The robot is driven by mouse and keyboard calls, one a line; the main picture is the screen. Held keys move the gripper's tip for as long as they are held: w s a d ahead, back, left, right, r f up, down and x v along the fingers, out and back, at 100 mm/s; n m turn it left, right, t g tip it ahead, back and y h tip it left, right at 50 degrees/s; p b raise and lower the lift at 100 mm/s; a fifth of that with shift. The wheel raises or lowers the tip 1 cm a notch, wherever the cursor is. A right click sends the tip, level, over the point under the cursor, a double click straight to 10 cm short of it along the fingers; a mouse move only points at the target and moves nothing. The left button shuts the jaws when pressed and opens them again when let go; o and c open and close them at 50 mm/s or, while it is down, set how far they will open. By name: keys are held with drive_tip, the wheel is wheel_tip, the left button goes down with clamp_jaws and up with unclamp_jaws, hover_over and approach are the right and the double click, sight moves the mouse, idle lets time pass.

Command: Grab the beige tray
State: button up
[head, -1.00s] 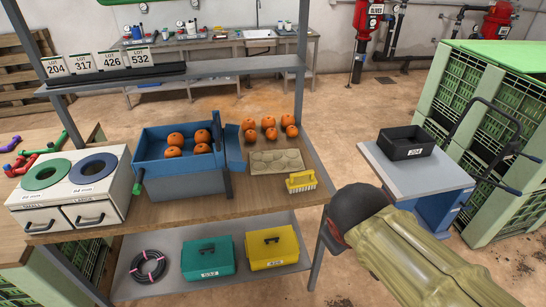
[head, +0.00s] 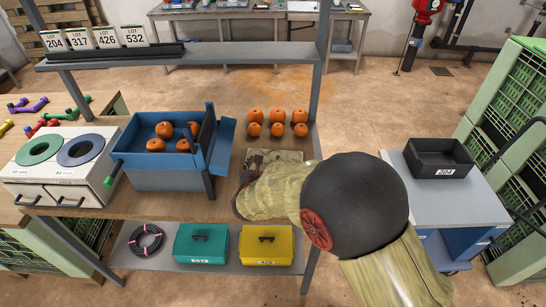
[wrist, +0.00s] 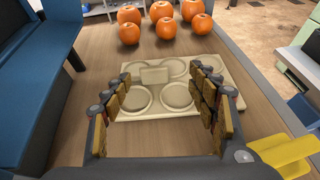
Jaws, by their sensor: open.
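The beige tray lies flat on the wooden bench top, with empty round recesses and a small raised block near its middle; it fills the middle of the wrist view (wrist: 177,95). In the head view only its far strip (head: 288,156) shows, the rest hidden by my arm and gripper. My gripper (wrist: 160,88) is open and empty. In the wrist view its fingers spread over the left and right parts of the tray's near half. I cannot tell whether they touch it. In the head view my gripper (head: 248,175) is low at the tray's left.
Several orange fruits (head: 277,122) stand just behind the tray. A blue bin (head: 150,165) with more fruit is close on the left. A side stand with a black bin (head: 440,158) is at the right.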

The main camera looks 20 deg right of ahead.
sight(264, 155)
drive_tip(key=shift+w+a+f+n, duration=0.3)
drive_tip(key=shift+w+f, duration=0.25)
drive_tip(key=shift+w, duration=0.05)
drive_tip(key=b+x, duration=0.2)
drive_tip(key=x, duration=0.4)
drive_tip(key=shift+f+b, duration=0.1)
drive_tip(key=shift+b, duration=0.25)
drive_tip(key=shift+w+d, duration=0.15)
drive_tip(key=shift+w, duration=0.35)
drive_tip(key=shift+c, duration=0.9)
drive_tip(key=c, duration=1.1)
drive_tip(key=shift+c, duration=0.2)
